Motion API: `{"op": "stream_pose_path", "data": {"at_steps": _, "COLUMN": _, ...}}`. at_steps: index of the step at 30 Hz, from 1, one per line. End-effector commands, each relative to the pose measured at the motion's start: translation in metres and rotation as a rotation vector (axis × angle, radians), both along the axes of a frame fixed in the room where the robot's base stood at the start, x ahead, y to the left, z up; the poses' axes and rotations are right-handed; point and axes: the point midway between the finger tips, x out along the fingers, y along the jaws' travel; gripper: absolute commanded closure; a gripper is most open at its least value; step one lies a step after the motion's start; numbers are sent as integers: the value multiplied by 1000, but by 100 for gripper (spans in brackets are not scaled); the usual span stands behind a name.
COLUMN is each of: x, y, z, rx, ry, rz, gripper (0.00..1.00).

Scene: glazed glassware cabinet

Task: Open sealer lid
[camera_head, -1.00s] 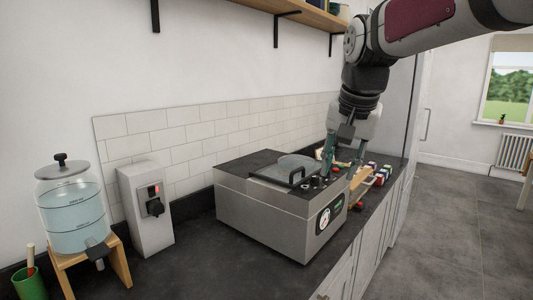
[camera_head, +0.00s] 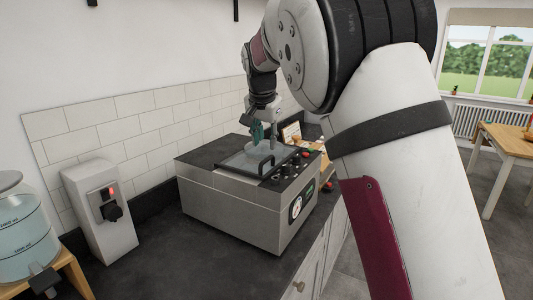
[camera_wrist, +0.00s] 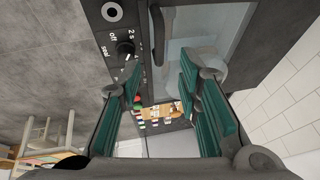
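The sealer (camera_head: 240,212) is a grey box with a dark top on the counter. Its lid (camera_head: 242,157) is a clear pane in a dark frame and looks shut. A black handle (camera_head: 264,166) stands at the lid's front edge. My gripper (camera_head: 264,145) hangs over the far part of the sealer with its teal fingers apart. In the wrist view my gripper (camera_wrist: 160,72) is open and empty. A dark bar that looks like the handle (camera_wrist: 157,35) lies ahead of the fingertips, with the lid's pane (camera_wrist: 195,45) beside it. I cannot tell the height gap.
A grey switch box (camera_head: 98,222) with a red light and a water dispenser (camera_head: 20,235) stand at the left. A knob (camera_wrist: 125,50) sits on the sealer's control strip. Small coloured items and a wooden board (camera_wrist: 160,112) lie beyond the sealer. The tiled wall (camera_head: 140,115) is behind.

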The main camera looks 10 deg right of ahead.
Motion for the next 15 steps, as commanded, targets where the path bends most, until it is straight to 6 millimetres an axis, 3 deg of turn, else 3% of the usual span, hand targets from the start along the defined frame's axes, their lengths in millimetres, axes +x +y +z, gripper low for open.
{"op": "stream_pose_path", "data": {"at_steps": 6, "x": 15, "y": -7, "z": -37, "rx": -1, "ry": 3, "rz": -2, "gripper": 69}}
{"op": "stream_pose_path", "data": {"at_steps": 15, "x": 26, "y": -10, "z": -61, "rx": 1, "ry": 1, "rz": 0, "gripper": 69}}
